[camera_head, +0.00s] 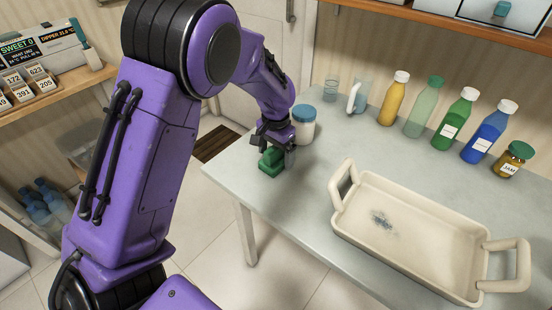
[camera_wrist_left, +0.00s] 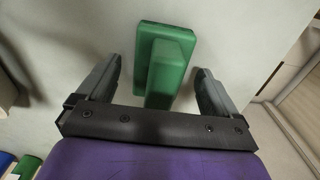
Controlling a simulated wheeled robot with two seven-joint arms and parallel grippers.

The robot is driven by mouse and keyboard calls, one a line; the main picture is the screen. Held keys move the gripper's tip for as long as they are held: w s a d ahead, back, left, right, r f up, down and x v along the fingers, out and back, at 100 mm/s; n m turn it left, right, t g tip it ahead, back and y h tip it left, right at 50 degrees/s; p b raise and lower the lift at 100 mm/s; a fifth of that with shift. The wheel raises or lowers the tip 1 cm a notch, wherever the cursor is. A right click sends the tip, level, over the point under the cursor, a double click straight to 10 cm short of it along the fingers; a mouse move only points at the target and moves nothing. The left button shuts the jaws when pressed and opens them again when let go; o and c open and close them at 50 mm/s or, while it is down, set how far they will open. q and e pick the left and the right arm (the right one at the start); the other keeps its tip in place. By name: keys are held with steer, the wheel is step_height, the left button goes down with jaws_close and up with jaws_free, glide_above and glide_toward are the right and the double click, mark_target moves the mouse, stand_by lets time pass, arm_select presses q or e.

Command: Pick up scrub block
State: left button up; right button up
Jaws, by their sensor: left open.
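The scrub block (camera_head: 270,162) is a green block with a raised grip, lying on the grey table near its left edge. In the left wrist view the scrub block (camera_wrist_left: 167,62) sits between the two fingers, with a gap on each side. My left gripper (camera_head: 277,146) is open and right over the block. It also shows in the left wrist view (camera_wrist_left: 158,82), fingers spread on either side of the green grip. The head view hides part of the block behind the fingers. My right gripper is not in view.
A white jar with a blue lid (camera_head: 303,124) stands close beside the gripper. A cream tray (camera_head: 345,235) with a dark smudge fills the table's front right. Several bottles, such as a yellow one (camera_head: 394,98), line the back. The table's left edge (camera_head: 225,182) is near the block.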

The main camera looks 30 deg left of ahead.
arm_select(q)
steer(key=c, duration=1.2)
step_height(320, 180, up, 3)
steer(key=shift+w+r, duration=0.1)
steer(key=s+d+r+p, duration=0.1)
steer(key=s+d+r, duration=0.3)
steer(key=d+r, duration=0.6)
steer(key=d, duration=0.3)
steer(key=shift+d, duration=0.25)
